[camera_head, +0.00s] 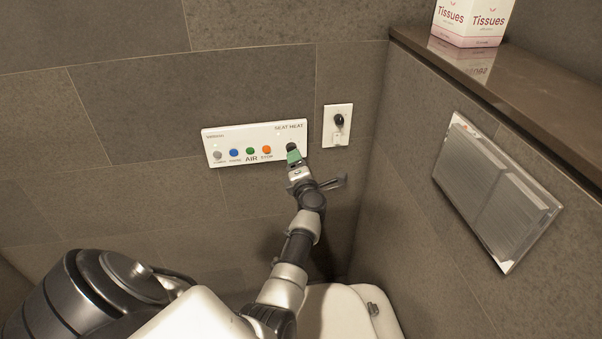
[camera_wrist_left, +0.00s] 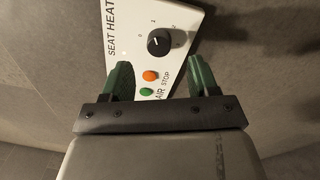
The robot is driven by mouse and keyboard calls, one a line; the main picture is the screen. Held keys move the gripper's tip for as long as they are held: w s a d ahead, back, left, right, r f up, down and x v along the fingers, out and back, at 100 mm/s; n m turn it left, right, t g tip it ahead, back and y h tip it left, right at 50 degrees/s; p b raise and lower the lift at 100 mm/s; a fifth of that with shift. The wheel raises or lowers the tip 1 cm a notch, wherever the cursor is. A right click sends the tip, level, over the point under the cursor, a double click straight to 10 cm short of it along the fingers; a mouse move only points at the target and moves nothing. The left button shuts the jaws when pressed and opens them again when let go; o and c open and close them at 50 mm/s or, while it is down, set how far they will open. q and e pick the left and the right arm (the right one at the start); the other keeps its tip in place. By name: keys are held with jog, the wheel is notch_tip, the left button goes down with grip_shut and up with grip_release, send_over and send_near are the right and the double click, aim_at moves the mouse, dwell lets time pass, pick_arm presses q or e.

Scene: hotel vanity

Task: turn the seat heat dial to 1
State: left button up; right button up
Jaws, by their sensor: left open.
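The seat heat dial (camera_head: 291,147) is a small black knob at the right end of a white wall panel (camera_head: 235,138) labelled SEAT HEAT. In the left wrist view the dial (camera_wrist_left: 159,43) shows whole, with small number marks around it; I cannot read its setting surely. My left gripper (camera_head: 294,157) is just below the dial in the head view, partly overlapping its lower edge. In the left wrist view my left gripper (camera_wrist_left: 159,77) has its green fingers apart, with nothing between them, and the dial lies ahead of the gap. My right gripper is not in view.
The panel also has grey, blue, green (camera_head: 250,151) and orange (camera_head: 267,149) buttons left of the dial. A white plate with a black knob (camera_head: 339,121) is to the right. A metal flush plate (camera_head: 495,190) and a ledge with a tissue box (camera_head: 470,22) are farther right.

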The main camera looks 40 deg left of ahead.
pick_arm(q)
jog(key=v, duration=0.5)
jog(key=shift+s+d, duration=0.15)
jog(key=shift+f, duration=0.15)
